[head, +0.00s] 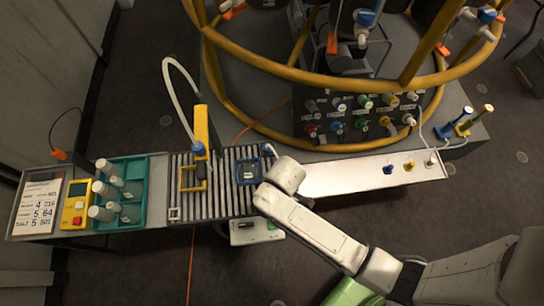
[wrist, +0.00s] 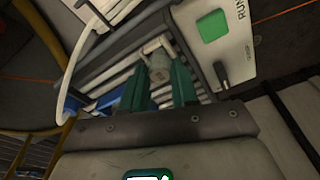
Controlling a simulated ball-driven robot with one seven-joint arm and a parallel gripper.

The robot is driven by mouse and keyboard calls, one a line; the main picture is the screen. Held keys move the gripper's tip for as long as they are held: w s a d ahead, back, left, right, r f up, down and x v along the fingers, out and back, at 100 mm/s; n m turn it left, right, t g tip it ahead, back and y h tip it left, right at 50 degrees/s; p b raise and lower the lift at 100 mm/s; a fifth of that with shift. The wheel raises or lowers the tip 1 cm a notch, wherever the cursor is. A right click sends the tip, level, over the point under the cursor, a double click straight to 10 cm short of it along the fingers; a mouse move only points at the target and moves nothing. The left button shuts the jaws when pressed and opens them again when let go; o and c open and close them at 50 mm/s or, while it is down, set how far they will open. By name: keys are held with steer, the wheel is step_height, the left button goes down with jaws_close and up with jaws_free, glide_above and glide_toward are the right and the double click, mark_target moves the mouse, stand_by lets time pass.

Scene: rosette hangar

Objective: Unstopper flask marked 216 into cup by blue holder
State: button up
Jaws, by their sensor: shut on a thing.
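In the wrist view my gripper (wrist: 159,82) has its two teal fingers on either side of a small pale grey-white piece (wrist: 160,66) with faint dark marks. It is shut on this piece. I cannot read the marks or tell whether it is a flask or a stopper. In the head view the arm hides the gripper near the right end of the slatted bed. The blue holder (head: 238,171), a square frame with a pale labelled thing inside, sits just left of the arm. Several white-capped flasks (head: 104,190) lie in the teal rack (head: 137,169); their numbers are unreadable.
A control box (wrist: 233,50) with a green button is close to the fingers. A pale shelf (head: 335,180) bears small coloured pieces. A list board (head: 39,205) shows 216.

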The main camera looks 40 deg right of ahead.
steer(key=shift+f, duration=0.1)
steer(key=o, duration=0.9)
steer(key=shift+o, duration=0.3)
steer(key=o, duration=0.5)
steer(key=shift+r+p, duration=3.05)
steer(key=shift+p, duration=0.4)
